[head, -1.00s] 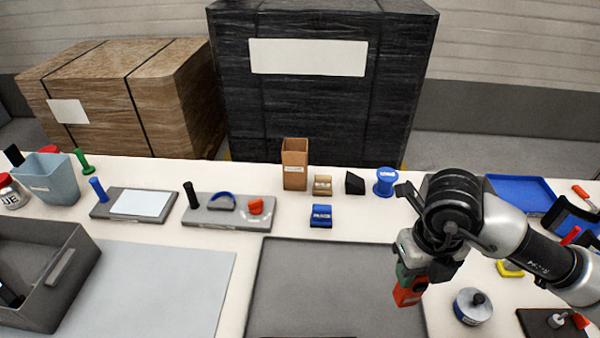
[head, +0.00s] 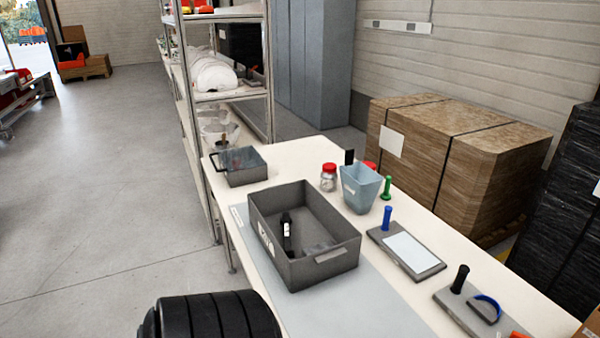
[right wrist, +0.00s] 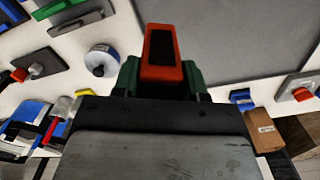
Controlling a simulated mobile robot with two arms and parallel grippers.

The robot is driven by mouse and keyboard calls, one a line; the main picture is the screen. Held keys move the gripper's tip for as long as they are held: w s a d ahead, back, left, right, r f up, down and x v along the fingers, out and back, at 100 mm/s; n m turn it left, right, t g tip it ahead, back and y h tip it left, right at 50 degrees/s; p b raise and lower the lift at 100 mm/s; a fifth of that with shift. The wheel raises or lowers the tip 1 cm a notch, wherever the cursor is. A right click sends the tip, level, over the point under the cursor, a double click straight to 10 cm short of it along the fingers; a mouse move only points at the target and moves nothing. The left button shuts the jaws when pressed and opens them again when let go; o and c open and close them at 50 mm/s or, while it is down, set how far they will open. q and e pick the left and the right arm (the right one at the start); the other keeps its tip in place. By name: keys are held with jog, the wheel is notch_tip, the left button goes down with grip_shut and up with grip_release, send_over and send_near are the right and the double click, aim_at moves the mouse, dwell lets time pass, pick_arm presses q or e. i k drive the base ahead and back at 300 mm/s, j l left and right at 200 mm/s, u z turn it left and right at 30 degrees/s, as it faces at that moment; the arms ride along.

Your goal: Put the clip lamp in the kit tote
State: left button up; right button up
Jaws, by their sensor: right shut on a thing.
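In the right wrist view my right gripper (right wrist: 161,78) is shut on a red block-like thing with a black face, which I take to be the clip lamp (right wrist: 162,72). The lamp sticks out between the green fingers, above the table. In the head view the kit tote (head: 318,272) is a dark grey open box with a white label on its side, standing on a pale mat. A black upright thing (head: 287,232) and something clear lie inside the tote. The lamp and right gripper are out of the head view. My left gripper is not in view.
A blue-grey bin (head: 361,190), a red-lidded jar (head: 328,178) and a smaller grey bin (head: 243,166) stand behind the tote. A grey board with a blue peg (head: 387,217) is to its right. The pale mat (head: 375,315) is bare in front.

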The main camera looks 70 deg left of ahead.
aim_at(298, 222)
jog(key=u, duration=1.25)
